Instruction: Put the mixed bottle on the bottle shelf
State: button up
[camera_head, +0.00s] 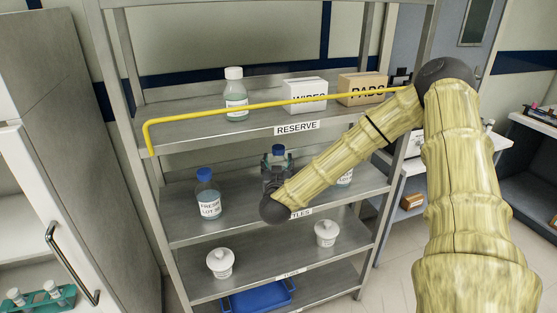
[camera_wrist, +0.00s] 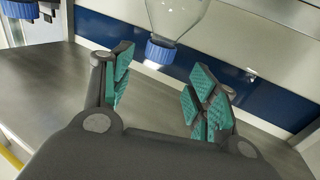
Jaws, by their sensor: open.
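A clear bottle with a blue cap (camera_head: 278,149) stands on the middle shelf (camera_head: 240,222), whose label is partly covered and ends in "TLES". My gripper (camera_head: 278,162) is in front of this bottle and hides most of it. In the wrist view, which looks upside down, the bottle (camera_wrist: 173,18) appears cap down, just beyond the gap between the fingers. My gripper (camera_wrist: 163,90) is open there, teal pads apart and nothing between them. The bottle's label is hidden, so I cannot tell whether it is the mixed one.
A blue-capped bottle labelled "FRESH LOT" (camera_head: 208,196) stands left on the same shelf; another bottle (camera_head: 345,178) is partly behind my arm. The RESERVE shelf above holds a white-capped bottle (camera_head: 235,95) and boxes, with a yellow bar (camera_head: 230,106) along its front. Lidded jars (camera_head: 220,264) stand below.

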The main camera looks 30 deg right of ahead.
jog(key=shift+v, duration=1.4)
